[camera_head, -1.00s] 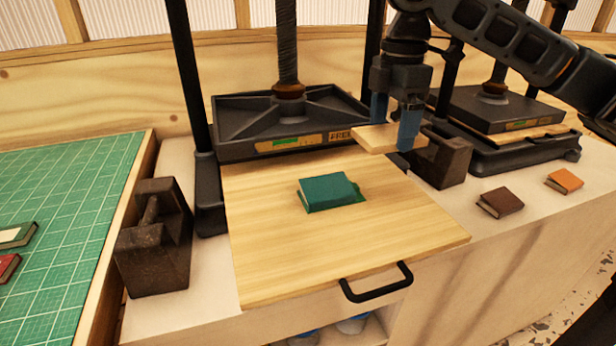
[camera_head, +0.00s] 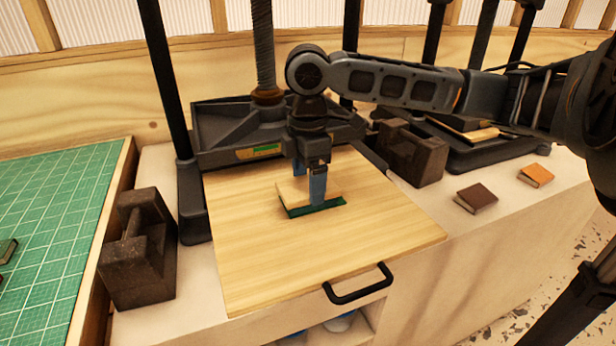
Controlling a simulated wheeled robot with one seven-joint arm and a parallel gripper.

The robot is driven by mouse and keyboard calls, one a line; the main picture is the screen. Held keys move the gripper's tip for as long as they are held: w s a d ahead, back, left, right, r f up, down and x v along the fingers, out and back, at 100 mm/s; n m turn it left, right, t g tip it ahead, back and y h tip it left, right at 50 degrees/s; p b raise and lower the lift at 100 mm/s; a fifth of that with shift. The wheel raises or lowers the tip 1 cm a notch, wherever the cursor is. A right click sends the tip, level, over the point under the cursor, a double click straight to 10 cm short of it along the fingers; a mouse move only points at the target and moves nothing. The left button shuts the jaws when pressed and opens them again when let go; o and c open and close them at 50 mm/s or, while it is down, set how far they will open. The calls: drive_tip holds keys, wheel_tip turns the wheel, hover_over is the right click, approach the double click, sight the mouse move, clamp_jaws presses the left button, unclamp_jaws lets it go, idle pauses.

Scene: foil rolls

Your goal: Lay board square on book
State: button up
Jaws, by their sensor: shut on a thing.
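The pale wooden board (camera_head: 291,192) is between the blue fingers of my gripper (camera_head: 309,187), which is shut on it. The board lies over the green book (camera_head: 328,206), covering most of it; a green strip shows along the near edge and right corner. Whether the board touches the book or is slightly above it I cannot tell. The book rests on the wooden pull-out press bed (camera_head: 270,255). My gripper and wrist hide the far right part of the board.
The dark press (camera_head: 215,140) stands behind the bed. A dark weight with a handle (camera_head: 140,260) is left, another (camera_head: 412,152) right. A brown book (camera_head: 477,196) and an orange book (camera_head: 536,175) lie at right. The front of the bed, by its black handle (camera_head: 358,285), is clear.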

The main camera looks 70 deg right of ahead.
drive_tip(key=shift+f, duration=0.2)
drive_tip(key=shift+f, duration=0.1)
drive_tip(key=o, duration=0.9)
wheel_tip(320, 180, up, 12)
drive_tip(key=shift+r+b, duration=0.25)
drive_tip(key=shift+b, duration=0.2)
